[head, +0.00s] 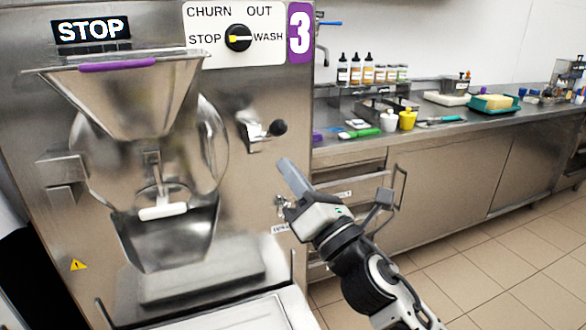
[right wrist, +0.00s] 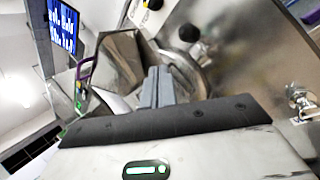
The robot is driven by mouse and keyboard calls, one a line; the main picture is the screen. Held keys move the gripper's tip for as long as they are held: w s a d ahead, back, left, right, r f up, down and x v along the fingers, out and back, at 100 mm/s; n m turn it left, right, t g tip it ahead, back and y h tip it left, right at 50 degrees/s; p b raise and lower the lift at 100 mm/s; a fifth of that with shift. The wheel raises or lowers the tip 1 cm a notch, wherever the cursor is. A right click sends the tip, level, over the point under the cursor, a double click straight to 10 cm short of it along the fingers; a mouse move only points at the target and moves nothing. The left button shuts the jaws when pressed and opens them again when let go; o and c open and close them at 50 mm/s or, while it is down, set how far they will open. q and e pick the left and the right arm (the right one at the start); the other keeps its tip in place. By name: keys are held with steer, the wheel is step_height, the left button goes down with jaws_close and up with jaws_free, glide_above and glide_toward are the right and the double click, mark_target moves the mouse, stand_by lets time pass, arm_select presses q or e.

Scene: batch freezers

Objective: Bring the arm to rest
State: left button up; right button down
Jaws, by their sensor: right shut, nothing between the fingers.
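My right gripper (head: 283,170) is raised in front of the right part of batch freezer 3 (head: 260,185), below and right of its side lever (head: 264,130). Its fingers are together and hold nothing. In the right wrist view the shut fingers (right wrist: 158,88) point toward the freezer's hopper and front, which look tilted there. I cannot tell from these views how far the fingertips are from the steel panel. My left gripper is in neither view.
The freezer has a hopper (head: 135,95), a spout with a white handle (head: 162,211) and a selector knob (head: 238,38). A steel counter (head: 450,125) at right carries bottles, a yellow cup (head: 407,120) and trays. The tiled floor (head: 500,265) at lower right is clear.

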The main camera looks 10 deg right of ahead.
steer(key=shift+s, duration=0.1)
steer(key=s+d+f+m+g+h, duration=0.2)
steer(key=f+m+h, duration=0.1)
steer(key=f+m, duration=0.55)
steer(key=s+d+f+m+g+h, duration=0.1)
steer(key=s+f+m+g+h, duration=0.15)
steer(key=f+m, duration=0.65)
steer(key=s+f+m+g, duration=0.6)
steer(key=s+f+m, duration=0.7)
steer(key=s+f, duration=0.3)
step_height(320, 180, down, 3)
steer(key=shift+s+d+r+h, duration=0.15)
steer(key=shift+d+r+h, duration=0.05)
steer(key=shift+d+h, duration=0.25)
steer(key=shift+m+g, duration=0.25)
